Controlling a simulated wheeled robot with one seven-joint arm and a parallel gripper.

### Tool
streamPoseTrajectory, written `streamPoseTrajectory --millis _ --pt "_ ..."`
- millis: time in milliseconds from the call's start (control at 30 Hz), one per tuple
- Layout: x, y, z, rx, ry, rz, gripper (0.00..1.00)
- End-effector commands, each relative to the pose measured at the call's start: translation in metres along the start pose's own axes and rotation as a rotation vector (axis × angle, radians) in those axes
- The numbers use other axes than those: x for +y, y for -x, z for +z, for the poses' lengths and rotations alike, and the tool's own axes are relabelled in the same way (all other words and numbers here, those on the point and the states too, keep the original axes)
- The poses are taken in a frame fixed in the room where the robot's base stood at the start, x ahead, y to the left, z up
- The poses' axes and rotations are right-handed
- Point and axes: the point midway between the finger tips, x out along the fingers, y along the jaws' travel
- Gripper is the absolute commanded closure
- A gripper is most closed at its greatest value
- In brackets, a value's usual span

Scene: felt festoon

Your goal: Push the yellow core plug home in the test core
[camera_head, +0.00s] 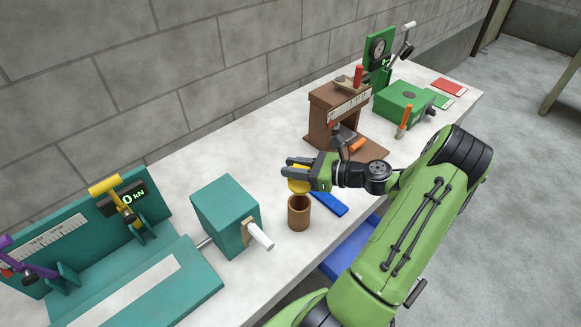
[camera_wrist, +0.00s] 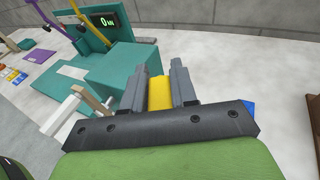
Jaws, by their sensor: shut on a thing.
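My gripper (camera_head: 298,174) is shut on the yellow core plug (camera_head: 299,186), which hangs below the fingers in the head view. In the wrist view the plug (camera_wrist: 160,92) sits between the two grey fingers of my gripper (camera_wrist: 162,85). The test core (camera_head: 299,214) appears to be the brown open-topped tube standing upright on the bench. The plug is just above the tube's mouth in the head view. I cannot tell whether its lower end is inside the mouth. The tube is hidden in the wrist view.
A teal block with a white handle (camera_head: 226,214) stands left of the tube, on a rig with a "0 kN" display (camera_head: 131,197). A blue bar (camera_head: 328,203) lies right of the tube. A brown stand (camera_head: 322,113) and green machine (camera_head: 402,102) stand farther back.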

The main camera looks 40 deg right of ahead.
Motion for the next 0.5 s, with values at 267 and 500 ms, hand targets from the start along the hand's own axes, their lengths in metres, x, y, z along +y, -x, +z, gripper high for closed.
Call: streamPoseTrajectory --millis 267,500 --pt "0.000 0.000 0.002 -0.001 -0.001 0.001 1.00" --pt "0.000 -0.005 -0.025 -0.002 -0.002 0.001 1.00"
